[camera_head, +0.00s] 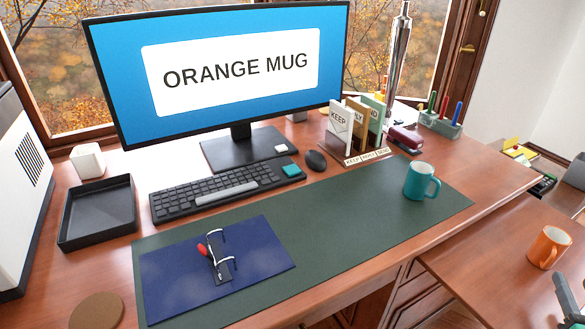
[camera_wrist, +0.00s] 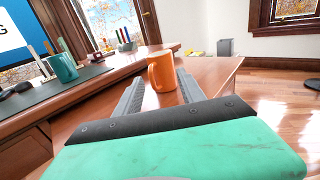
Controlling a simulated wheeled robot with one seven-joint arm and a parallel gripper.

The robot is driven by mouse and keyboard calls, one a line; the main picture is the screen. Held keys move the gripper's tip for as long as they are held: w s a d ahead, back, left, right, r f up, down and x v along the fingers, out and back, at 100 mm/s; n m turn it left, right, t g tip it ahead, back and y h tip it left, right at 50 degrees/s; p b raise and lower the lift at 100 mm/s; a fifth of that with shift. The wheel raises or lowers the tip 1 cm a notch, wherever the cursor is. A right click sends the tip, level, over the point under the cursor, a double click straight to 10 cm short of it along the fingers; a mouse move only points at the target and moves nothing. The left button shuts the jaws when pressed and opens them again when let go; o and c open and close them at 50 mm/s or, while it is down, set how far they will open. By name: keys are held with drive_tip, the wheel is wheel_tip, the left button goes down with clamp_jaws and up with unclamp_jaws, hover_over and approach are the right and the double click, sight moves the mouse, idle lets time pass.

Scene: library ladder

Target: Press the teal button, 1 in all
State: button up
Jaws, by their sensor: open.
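A small teal button (camera_head: 291,170) sits at the right end of the black keyboard (camera_head: 225,191) in the head view. I cannot make it out in the wrist view. My gripper (camera_head: 568,294) is partly in view at the head view's lower right edge, far from the button. In the wrist view my gripper (camera_wrist: 158,88) is open, its two grey fingers apart. An orange mug (camera_wrist: 162,71) shows ahead, between the fingers in the picture. The monitor (camera_head: 225,70) reads "ORANGE MUG".
The orange mug (camera_head: 549,247) stands on the lower right surface. A teal mug (camera_head: 420,181) stands on the green mat (camera_head: 340,220), which also bears a blue binder (camera_head: 175,275). A mouse (camera_head: 316,160) and a card holder (camera_head: 352,150) are near the button. The mat's middle is clear.

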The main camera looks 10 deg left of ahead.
clamp_jaws()
idle(1.2)
